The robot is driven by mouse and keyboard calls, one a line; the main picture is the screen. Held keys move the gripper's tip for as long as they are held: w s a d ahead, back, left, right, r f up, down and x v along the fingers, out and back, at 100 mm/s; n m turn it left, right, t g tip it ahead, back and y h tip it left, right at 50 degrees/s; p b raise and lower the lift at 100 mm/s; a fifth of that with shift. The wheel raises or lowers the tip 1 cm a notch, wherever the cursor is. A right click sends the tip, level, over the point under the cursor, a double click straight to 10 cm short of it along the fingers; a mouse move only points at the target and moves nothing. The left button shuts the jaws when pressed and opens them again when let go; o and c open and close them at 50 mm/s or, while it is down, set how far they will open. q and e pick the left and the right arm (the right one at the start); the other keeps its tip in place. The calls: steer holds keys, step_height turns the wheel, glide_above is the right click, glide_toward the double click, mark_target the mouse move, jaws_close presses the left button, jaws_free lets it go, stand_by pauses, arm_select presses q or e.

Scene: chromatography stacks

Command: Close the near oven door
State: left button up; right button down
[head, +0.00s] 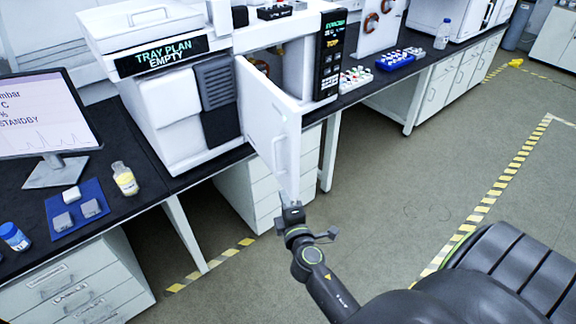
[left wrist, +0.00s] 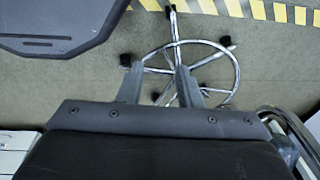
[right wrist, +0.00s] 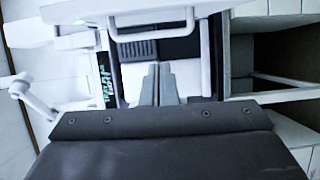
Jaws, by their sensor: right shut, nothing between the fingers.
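The near oven door (head: 268,122) is a white panel swung open from the white instrument (head: 180,120), sticking out past the bench edge. A bar handle (head: 278,155) is on its face. My right gripper (head: 292,208) is shut and empty, close by the door's lower outer corner; I cannot tell whether it touches. In the right wrist view its closed fingers (right wrist: 158,75) point towards the instrument, with a pale bar handle (right wrist: 152,32) above them. My left gripper (left wrist: 158,75) is open and empty, over the floor by a chair base; it is not visible in the head view.
A dark display panel (head: 329,62) stands right of the oven opening. Vial racks (head: 395,60) sit further right on the bench.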

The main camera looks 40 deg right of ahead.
mark_target(288, 167)
steer(key=w+d, duration=0.2)
steer(key=w, duration=0.1)
steer(key=w+d+p, duration=0.1)
steer(key=w+d, duration=0.1)
steer(key=w, duration=0.1)
steer(key=w+d+p, duration=0.1)
steer(key=w+d, duration=0.2)
steer(key=shift+r, duration=0.4)
